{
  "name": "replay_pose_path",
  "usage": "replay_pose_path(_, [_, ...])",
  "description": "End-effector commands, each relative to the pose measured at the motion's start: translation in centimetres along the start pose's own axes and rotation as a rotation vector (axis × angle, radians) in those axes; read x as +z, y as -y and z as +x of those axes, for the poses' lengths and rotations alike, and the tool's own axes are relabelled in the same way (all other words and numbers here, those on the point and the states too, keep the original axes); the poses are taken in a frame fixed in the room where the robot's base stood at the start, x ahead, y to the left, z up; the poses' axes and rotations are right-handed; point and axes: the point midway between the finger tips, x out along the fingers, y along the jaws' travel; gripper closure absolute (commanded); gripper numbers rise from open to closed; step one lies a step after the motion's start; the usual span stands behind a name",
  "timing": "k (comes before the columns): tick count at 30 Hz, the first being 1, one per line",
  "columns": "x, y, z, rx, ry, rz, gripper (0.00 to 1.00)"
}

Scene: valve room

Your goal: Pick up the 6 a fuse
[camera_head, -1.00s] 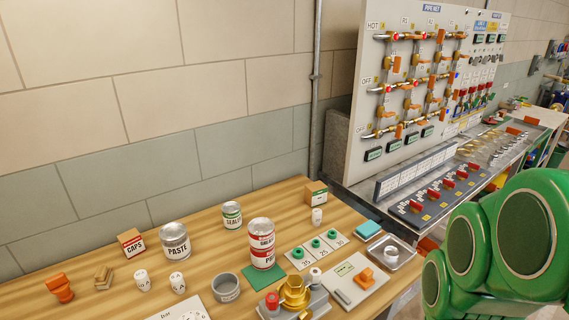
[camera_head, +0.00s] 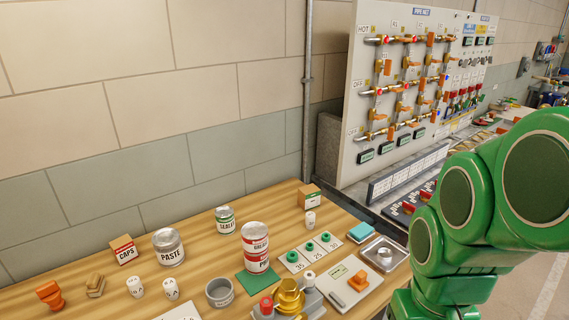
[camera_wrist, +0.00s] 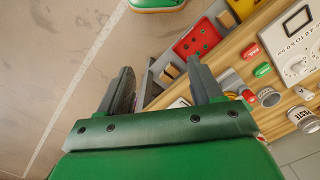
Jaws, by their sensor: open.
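Two white fuses stand upright near the front left of the wooden table in the head view: a left one (camera_head: 135,287) and a right one (camera_head: 170,289). Both carry a small dark marking ending in A; I cannot read which is the 6 A one. Another small white cylinder (camera_head: 310,220) stands by the small box at the back; its marking is unreadable. My gripper (camera_wrist: 160,70) is open and empty in the wrist view, with bare floor and the table's edge beyond its fingers. It is outside the head view, where only my green arm shows at right.
Around the fuses are the paste can (camera_head: 168,247), caps box (camera_head: 124,249), grey cup (camera_head: 219,292) and orange block (camera_head: 49,294). Stacked red-and-white cans (camera_head: 255,247) stand mid-table. A valve panel (camera_head: 352,150) rises behind. A red holed block (camera_wrist: 197,42) lies beyond my right finger.

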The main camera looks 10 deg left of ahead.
Motion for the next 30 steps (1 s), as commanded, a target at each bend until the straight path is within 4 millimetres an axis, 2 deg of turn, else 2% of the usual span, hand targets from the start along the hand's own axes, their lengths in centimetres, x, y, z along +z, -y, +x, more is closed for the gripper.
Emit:
replay_pose_path(8, [-5.2,2.3,0.3,-0.024,-0.102,-0.21,0.35])
replay_pose_path(11, [-8.0,4.2,0.5,-0.046,-0.158,-0.319,0.35])
replay_pose_path(14, [-11.4,7.0,0.6,-0.08,-0.241,-0.458,0.35])
replay_pose_path(18, [-16.0,12.4,0.7,-0.15,-0.369,-0.65,0.35])
replay_pose_path(22, [-19.3,18.1,0.6,-0.231,-0.495,-0.807,0.35])
replay_pose_path(27, [-22.3,25.8,0.0,-0.35,-0.661,-0.971,0.35])
replay_pose_path(30, [-23.2,29.2,-0.4,-0.407,-0.738,-1.029,0.35])
